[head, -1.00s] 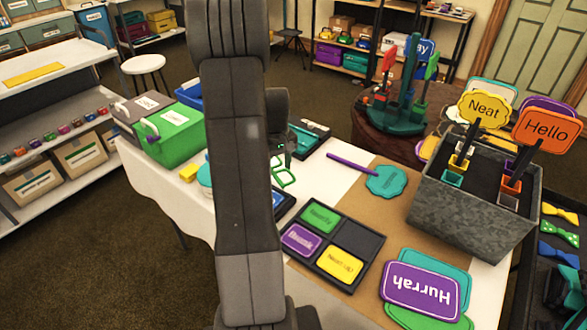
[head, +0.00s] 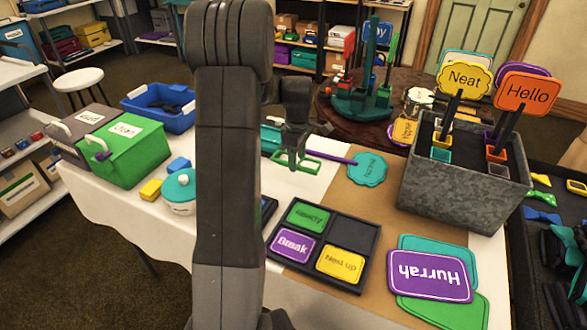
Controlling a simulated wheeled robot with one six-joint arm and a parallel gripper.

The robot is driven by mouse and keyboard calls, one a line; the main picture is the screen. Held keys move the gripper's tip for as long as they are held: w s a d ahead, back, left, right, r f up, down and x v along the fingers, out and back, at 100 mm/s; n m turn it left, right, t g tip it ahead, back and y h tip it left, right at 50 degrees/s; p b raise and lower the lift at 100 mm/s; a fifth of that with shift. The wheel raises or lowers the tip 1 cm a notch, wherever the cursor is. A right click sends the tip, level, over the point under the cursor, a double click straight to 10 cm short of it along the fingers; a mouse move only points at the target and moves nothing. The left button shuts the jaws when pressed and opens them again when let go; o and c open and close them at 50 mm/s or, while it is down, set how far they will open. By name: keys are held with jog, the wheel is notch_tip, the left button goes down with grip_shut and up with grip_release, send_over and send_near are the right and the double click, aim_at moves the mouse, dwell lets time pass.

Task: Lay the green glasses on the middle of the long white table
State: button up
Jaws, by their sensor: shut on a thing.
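The green glasses (head: 311,168) show as bright green frames just right of my arm. My gripper (head: 293,162) points down and is shut on them, covering part of the frame. They are low over the long white table (head: 318,186), near the handle of a teal paddle sign (head: 367,170). I cannot tell whether they touch the table top. My arm hides the table just left of them.
A black tray with signs (head: 366,237) lies in front on brown paper. A grey metal box (head: 407,194) stands right. A green box (head: 143,147), a teal pot (head: 178,190) and a yellow block (head: 151,189) stand left. White table around the gripper is partly clear.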

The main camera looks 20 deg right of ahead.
aim_at(297, 176)
jog(key=shift+f, duration=2)
jog(key=shift+f, duration=0.1)
jog(key=o, duration=1)
jog(key=shift+c, duration=0.2)
notch_tip(297, 176, up, 12)
jog(key=shift+r+p, duration=0.15)
jog(key=shift+p, duration=0.3)
